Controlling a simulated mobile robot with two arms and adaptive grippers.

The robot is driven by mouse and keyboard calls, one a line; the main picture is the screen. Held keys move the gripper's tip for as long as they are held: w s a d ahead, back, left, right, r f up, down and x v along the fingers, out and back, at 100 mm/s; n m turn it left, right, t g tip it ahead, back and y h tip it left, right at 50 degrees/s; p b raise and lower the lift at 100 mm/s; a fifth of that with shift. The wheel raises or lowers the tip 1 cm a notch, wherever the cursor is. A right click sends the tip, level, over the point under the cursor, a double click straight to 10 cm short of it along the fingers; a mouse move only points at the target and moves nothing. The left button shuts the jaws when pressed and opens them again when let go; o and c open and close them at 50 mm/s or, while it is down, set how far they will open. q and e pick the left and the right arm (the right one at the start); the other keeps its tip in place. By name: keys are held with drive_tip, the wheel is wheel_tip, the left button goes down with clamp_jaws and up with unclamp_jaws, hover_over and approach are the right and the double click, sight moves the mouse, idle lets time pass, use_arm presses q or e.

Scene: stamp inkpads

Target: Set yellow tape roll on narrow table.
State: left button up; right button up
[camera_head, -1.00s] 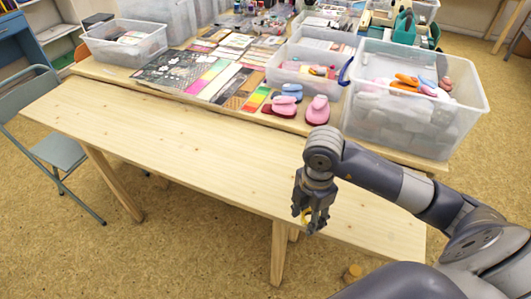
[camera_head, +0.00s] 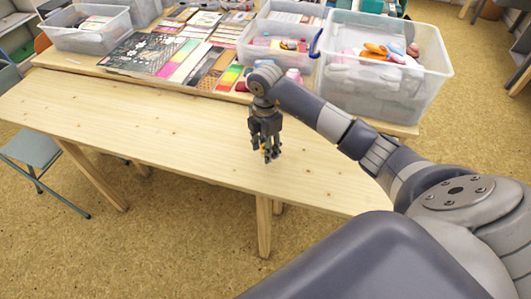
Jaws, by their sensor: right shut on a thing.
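The narrow table (camera_head: 150,138) is a long bare plank of pale wood in front of the cluttered table. My right gripper (camera_head: 268,156) hangs fingers-down over the right half of the narrow table, near its front edge. It is shut on the yellow tape roll (camera_head: 266,152), of which only a small yellow bit shows between the fingers. The rest of the roll is hidden by the fingers. I cannot tell whether the roll touches the table top. My left gripper is not in view.
The table behind holds a clear bin (camera_head: 380,75) of stamps, a smaller clear box (camera_head: 278,50), paper sheets (camera_head: 145,52) and another clear bin (camera_head: 85,27). A folding chair (camera_head: 32,150) stands at the left. The narrow table's top is clear left of my gripper.

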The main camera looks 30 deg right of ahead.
drive_tip(key=shift+f, duration=1.8)
drive_tip(key=shift+f, duration=0.1)
drive_tip(key=o, duration=0.8)
wheel_tip(320, 180, up, 12)
drive_tip(key=shift+r, duration=0.15)
